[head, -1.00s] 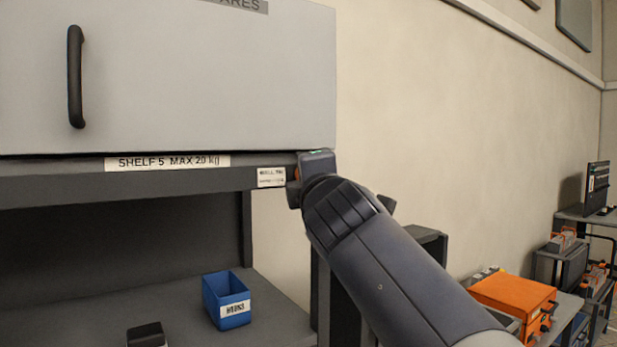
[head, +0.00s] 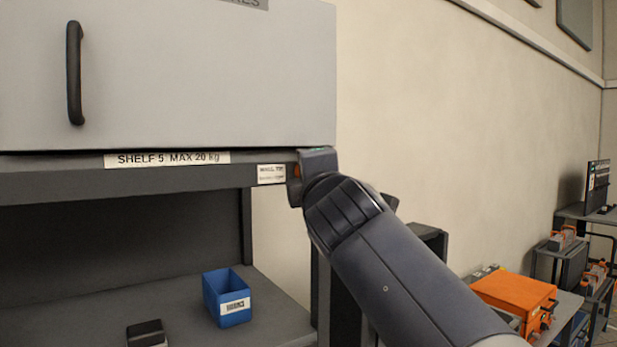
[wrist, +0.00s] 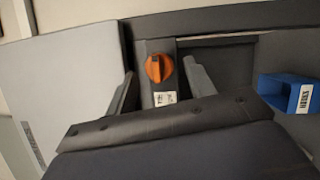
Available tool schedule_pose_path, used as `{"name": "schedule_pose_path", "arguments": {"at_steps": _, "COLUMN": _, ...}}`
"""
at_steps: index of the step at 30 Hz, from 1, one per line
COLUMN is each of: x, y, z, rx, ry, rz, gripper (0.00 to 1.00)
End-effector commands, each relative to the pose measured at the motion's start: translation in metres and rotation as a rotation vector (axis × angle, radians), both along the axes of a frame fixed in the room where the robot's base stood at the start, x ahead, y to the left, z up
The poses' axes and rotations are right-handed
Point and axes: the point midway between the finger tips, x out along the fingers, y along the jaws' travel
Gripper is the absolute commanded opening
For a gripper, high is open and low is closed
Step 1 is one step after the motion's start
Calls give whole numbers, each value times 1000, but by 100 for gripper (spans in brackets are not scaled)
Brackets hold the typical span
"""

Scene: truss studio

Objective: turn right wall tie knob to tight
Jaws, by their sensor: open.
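The wall tie knob (wrist: 159,69) is orange and round with a raised grip bar. In the wrist view it sits on a dark grey upright, above a small white label (wrist: 165,98). My gripper (wrist: 160,82) is open, with one finger on each side of the knob and a visible gap to each. I cannot tell how far the fingertips are from the knob in depth. In the head view my gripper (head: 303,178) is at the right end of the shelf edge and hides most of the knob; a sliver of orange shows beside it. The white label (head: 271,174) there is too small to read fully.
A grey cabinet door (head: 190,75) with a black handle is above the shelf edge marked "SHELF 5 MAX 20 kg" (head: 167,159). A blue bin (head: 228,299) and a small black object (head: 147,334) stand on the lower shelf. An orange case (head: 515,293) is at lower right.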

Motion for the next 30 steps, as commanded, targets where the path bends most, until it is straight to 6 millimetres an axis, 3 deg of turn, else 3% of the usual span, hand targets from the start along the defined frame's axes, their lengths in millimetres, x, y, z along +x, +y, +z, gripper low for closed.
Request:
{"name": "schedule_pose_path", "arguments": {"at_steps": 15, "x": -85, "y": -17, "z": -12, "rx": 1, "ry": -2, "rz": 3, "gripper": 51}}
{"name": "schedule_pose_path", "arguments": {"at_steps": 21, "x": -97, "y": -20, "z": -13, "rx": 1, "ry": -1, "rz": 1, "gripper": 51}}
{"name": "schedule_pose_path", "arguments": {"at_steps": 30, "x": -97, "y": -20, "z": -12, "rx": 1, "ry": 0, "rz": 0, "gripper": 51}}
